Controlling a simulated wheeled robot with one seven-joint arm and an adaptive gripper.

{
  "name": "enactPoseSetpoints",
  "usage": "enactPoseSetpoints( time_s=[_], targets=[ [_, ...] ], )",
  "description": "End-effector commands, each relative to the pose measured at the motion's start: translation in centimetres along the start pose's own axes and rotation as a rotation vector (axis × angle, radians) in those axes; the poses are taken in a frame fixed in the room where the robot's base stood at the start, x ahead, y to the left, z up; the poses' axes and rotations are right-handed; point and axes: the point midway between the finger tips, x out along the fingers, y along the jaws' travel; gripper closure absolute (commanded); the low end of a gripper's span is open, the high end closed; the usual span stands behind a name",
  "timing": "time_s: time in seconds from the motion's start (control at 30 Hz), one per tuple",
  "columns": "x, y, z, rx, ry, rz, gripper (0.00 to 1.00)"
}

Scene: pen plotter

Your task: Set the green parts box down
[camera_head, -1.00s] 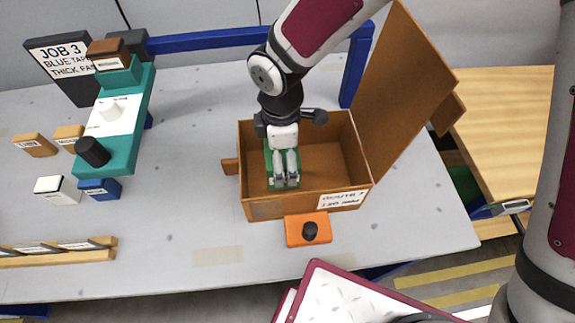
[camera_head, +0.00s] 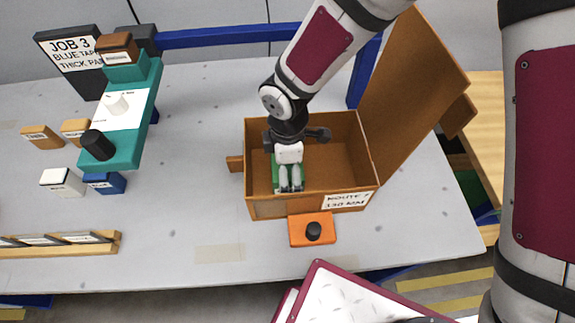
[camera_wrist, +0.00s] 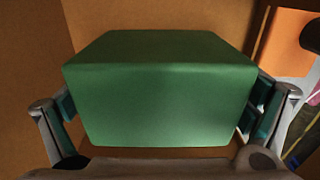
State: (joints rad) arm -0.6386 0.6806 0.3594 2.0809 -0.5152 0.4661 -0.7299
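The green parts box (camera_head: 277,178) is inside the brown open-topped bin, toward its left side. It also fills the middle of the wrist view (camera_wrist: 160,95). My gripper (camera_head: 290,188) reaches down into the bin from above. In the wrist view my gripper (camera_wrist: 158,115) has one finger on each side of the green box, with the teal pads against its sides, so it is shut on the box. The brown bin (camera_head: 270,206) has its lid standing up on the right. Whether the green box touches the bin floor cannot be told.
An orange block with a black knob (camera_head: 313,231) sits at the bin's front. A teal plotter stand (camera_head: 128,150), small boxes and a wooden rack (camera_head: 60,246) are at left. A maroon-edged tray (camera_head: 330,290) is in front. The bin's right half is empty.

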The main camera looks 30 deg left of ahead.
Motion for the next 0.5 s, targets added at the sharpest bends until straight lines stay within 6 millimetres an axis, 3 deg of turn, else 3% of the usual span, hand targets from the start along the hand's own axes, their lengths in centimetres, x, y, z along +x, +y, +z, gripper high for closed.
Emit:
enactPoseSetpoints(
  time_s=[0.33, 0.5],
  targets=[
    [-0.3, 0.0, 0.0, 0.000, 0.000, 0.000, 0.00],
    [-2.3, 0.1, 0.0, 0.003, 0.001, 0.004, 0.00]
  ],
)
